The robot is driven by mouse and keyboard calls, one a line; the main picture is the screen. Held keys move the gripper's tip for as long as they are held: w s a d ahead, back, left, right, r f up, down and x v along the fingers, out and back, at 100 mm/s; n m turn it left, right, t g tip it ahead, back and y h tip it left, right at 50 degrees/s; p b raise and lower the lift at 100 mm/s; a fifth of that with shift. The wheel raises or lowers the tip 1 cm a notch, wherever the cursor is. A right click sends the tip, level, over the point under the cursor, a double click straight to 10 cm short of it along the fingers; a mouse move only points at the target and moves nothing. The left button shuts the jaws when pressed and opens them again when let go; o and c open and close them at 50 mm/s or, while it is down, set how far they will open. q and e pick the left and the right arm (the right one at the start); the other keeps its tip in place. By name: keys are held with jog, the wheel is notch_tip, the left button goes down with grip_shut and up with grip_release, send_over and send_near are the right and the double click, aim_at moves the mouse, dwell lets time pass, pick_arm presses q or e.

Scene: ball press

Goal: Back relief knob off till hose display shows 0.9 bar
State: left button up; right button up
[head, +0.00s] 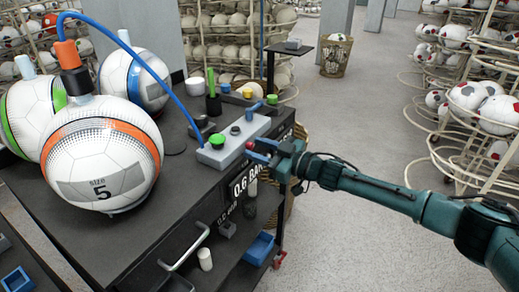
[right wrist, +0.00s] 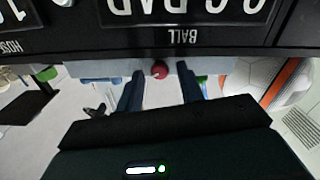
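My right gripper (head: 268,153) is at that end of the block. In the right wrist view the red knob (right wrist: 160,70) lies between the fingertips, with a gap on each side; the gripper is open. A display (head: 245,184) on the cart's side reads 0.6 BAR. The wrist view shows the panel upside down: a display labelled BALL (right wrist: 195,12) and a cut-off one labelled HOSE (right wrist: 18,15), whose value I cannot read. My left gripper is not in view.
A blue hose (head: 165,85) runs from the orange fitting on the size 5 ball (head: 100,150) to the block. A blue bin (head: 260,249) is on the lower shelf.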

jog(key=shift+o, duration=0.2)
jog(key=b+v, duration=0.1)
jog(key=v, duration=1.2)
